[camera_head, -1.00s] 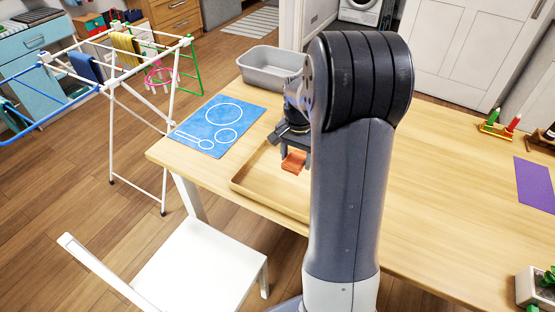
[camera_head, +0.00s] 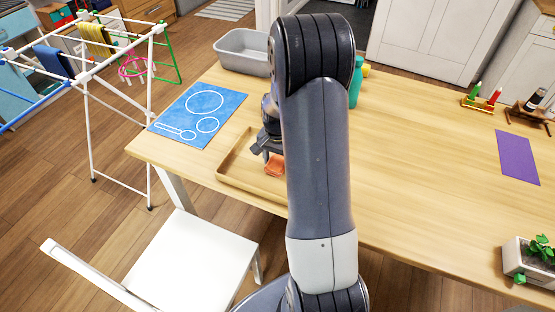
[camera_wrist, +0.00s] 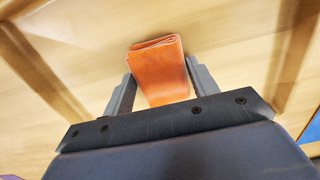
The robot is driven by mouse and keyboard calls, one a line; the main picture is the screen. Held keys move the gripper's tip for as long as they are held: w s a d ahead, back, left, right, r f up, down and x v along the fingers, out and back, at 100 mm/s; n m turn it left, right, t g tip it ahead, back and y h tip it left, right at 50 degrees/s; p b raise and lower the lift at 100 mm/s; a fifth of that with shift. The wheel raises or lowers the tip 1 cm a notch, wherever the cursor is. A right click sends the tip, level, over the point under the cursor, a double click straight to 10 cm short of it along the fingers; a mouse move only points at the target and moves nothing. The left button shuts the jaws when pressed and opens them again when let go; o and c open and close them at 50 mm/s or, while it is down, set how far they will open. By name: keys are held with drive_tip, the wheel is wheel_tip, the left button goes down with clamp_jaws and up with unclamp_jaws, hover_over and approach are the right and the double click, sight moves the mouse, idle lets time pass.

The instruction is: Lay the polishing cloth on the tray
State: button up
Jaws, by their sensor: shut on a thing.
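The polishing cloth (camera_wrist: 160,68) is a folded orange cloth. In the wrist view it sits between the two fingers of my gripper (camera_wrist: 161,85), which is shut on it. In the head view the cloth (camera_head: 274,165) hangs below my gripper (camera_head: 266,150), over the wooden tray (camera_head: 222,172). Whether it touches the tray floor I cannot tell. The tray is shallow with a raised rim, and my arm hides its right part. Its rim also shows in the wrist view (camera_wrist: 40,68).
A blue mat with white outlines (camera_head: 190,128) lies left of the tray. A grey bin (camera_head: 240,52) stands behind. A teal bottle (camera_head: 355,85) is partly behind my arm. A purple mat (camera_head: 517,158) lies at the right. A white chair (camera_head: 190,260) stands in front; the table's middle right is clear.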

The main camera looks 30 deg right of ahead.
sight(278, 161)
drive_tip(key=shift+f, duration=0.15)
drive_tip(key=o, duration=1)
wheel_tip(278, 161, up, 12)
drive_tip(key=shift+r, duration=0.25)
